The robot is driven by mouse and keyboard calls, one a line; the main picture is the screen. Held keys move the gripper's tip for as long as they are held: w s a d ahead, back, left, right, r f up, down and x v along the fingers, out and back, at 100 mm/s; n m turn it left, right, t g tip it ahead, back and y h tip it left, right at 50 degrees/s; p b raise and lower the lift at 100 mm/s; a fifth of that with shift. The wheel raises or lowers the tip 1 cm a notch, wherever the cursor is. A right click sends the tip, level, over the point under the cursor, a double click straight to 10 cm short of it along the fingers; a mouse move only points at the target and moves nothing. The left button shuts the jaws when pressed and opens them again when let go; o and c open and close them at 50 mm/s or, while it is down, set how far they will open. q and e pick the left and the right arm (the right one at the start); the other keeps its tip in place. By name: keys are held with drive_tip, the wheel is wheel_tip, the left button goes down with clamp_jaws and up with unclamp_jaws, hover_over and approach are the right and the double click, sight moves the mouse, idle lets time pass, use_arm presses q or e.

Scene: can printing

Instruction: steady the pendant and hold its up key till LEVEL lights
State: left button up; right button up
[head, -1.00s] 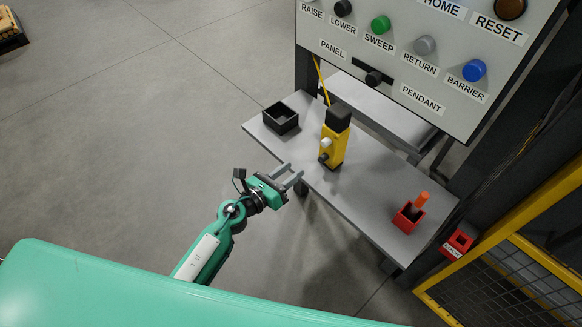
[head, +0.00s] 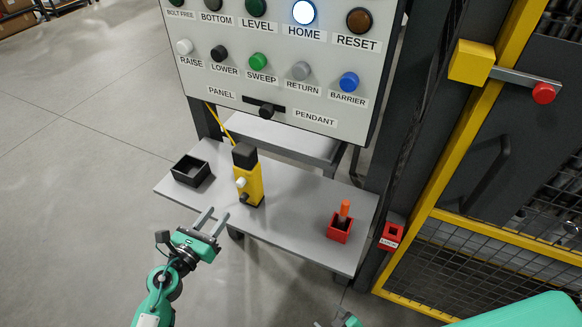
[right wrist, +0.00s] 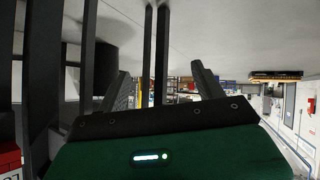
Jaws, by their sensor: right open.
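The yellow pendant (head: 251,184) with a black top stands upright on the grey shelf (head: 290,228). A white key (head: 241,182) sits above a dark key (head: 244,198) on its near face. The LEVEL lamp (head: 257,8) on the panel is dark green and unlit. My left gripper (head: 213,217) is open and empty at the shelf's front edge, left of and nearer than the pendant, not touching it. My right gripper (right wrist: 160,82) is open in the right wrist view, with nothing between its fingers. The pendant is not recognisable in that view.
The HOME lamp (head: 303,12) glows white. A selector knob (head: 266,111) sits between PANEL and PENDANT. A black open box (head: 190,171) stands left on the shelf; a red holder (head: 339,229) with an orange-handled item stands right. A yellow-framed mesh barrier (head: 470,235) closes the right side.

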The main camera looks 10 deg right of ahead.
drive_tip(key=w+a+r+n+t+y, duration=0.1)
drive_tip(key=w+a+r+n+y, duration=0.15)
drive_tip(key=a+r, duration=0.45)
drive_tip(key=w+a+r+n+t+y, duration=0.15)
drive_tip(key=r+y, duration=0.25)
drive_tip(key=r, duration=0.7)
drive_tip(key=w+a+r+n+y, duration=0.1)
drive_tip(key=a+r+n+y, duration=0.3)
drive_tip(key=r, duration=0.5)
drive_tip(key=s+a+r+n+g+y, duration=0.2)
drive_tip(key=a+r+n+y, duration=0.1)
drive_tip(key=r, duration=0.3)
drive_tip(key=s+a+r+n+g+y, duration=0.2)
drive_tip(key=a+r+n+y, duration=0.15)
drive_tip(key=r, duration=0.35)
drive_tip(key=n+t+h, duration=0.2)
drive_tip(key=n+h, duration=0.5)
drive_tip(key=n, duration=1.8)
approach(254, 155)
drive_tip(key=x, duration=1.3)
drive_tip(key=shift+s, duration=0.1)
